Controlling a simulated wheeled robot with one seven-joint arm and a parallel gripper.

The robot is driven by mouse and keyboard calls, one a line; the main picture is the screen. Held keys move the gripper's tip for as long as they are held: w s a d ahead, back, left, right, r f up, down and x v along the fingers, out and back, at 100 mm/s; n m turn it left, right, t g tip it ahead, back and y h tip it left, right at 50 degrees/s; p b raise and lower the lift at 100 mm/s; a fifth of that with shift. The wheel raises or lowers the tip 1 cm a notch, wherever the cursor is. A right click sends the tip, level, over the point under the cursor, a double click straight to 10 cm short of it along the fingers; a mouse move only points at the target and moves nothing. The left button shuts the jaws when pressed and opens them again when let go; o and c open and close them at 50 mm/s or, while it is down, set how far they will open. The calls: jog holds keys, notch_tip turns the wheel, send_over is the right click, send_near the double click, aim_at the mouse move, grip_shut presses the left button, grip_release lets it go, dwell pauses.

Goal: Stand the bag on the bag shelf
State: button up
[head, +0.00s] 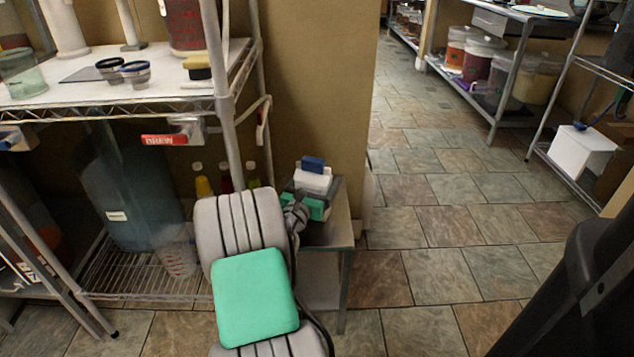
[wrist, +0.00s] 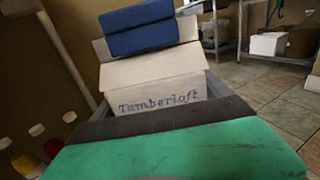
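A white, box-shaped package (wrist: 155,85) printed "Tamberloft" is straight ahead in the wrist view, with a dark blue block (wrist: 138,30) above its top. In the head view the white package (head: 313,180) and the blue block (head: 313,164) show over a small grey side table. I cannot tell whether this package is the bag, or whether the blue block is part of it. My gripper (head: 315,208), with a green housing, is at the near side of the package. Its fingers are hidden, so I cannot see whether they touch or hold anything. No shelf is clearly marked as the bag shelf.
The small grey table (head: 342,225) stands beside a wire rack (head: 150,100) holding jars and a blue-grey bin (head: 130,195). A white box (head: 582,150) sits on a low shelf at the right. Lidded buckets (head: 480,57) stand at the back. The tiled floor (head: 440,230) between is clear.

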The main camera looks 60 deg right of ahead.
jog(key=shift+o, duration=1.2)
